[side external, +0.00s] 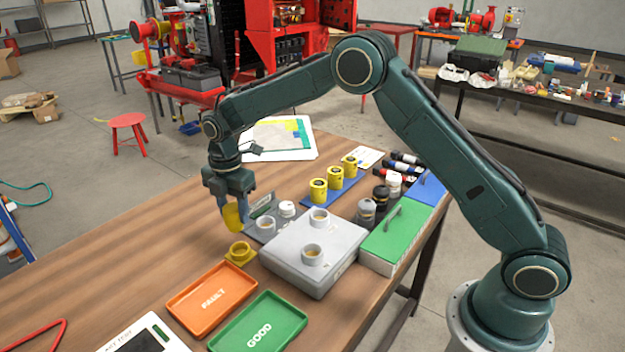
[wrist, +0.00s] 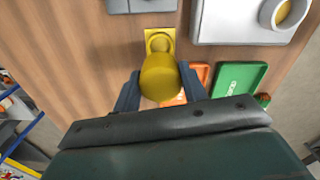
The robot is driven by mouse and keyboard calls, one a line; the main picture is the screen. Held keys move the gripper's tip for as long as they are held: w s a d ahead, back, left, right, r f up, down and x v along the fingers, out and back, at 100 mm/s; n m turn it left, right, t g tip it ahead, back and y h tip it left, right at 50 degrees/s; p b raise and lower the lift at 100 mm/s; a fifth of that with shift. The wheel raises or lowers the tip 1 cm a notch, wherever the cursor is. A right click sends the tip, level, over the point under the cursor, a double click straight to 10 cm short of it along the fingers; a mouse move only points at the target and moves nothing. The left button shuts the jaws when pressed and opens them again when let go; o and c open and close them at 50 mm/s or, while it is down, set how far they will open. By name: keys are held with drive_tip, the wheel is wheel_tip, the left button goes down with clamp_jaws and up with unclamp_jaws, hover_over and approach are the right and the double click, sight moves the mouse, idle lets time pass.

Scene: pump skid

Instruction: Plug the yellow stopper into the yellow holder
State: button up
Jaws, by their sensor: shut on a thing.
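The yellow stopper (side external: 233,217) is held between the fingers of my gripper (side external: 232,205), above the wooden table. In the wrist view the stopper (wrist: 160,77) sits between the two dark fingers of my gripper (wrist: 160,92) and covers part of what lies behind it. The yellow holder (side external: 240,253) is a square base with a round raised ring, on the table below and slightly right of the stopper in the side view. In the wrist view the holder (wrist: 160,38) shows just beyond the stopper, partly hidden by it. The stopper is apart from the holder in the side view.
An orange FAULT tray (side external: 211,299) and a green GOOD tray (side external: 259,325) lie in front of the holder. A grey box (side external: 314,255) with round sockets stands to its right. A grey case (side external: 262,226) lies behind. Bare table (side external: 130,270) is at left.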

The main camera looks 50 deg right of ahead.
sight(236, 225)
drive_tip(key=shift+f, duration=2.4)
drive_tip(key=shift+f, duration=1.75)
idle(0.3)
drive_tip(key=o, duration=1.2)
drive_tip(key=shift+r, duration=0.1)
wheel_tip(236, 225, up, 14)
drive_tip(key=shift+f, duration=0.2)
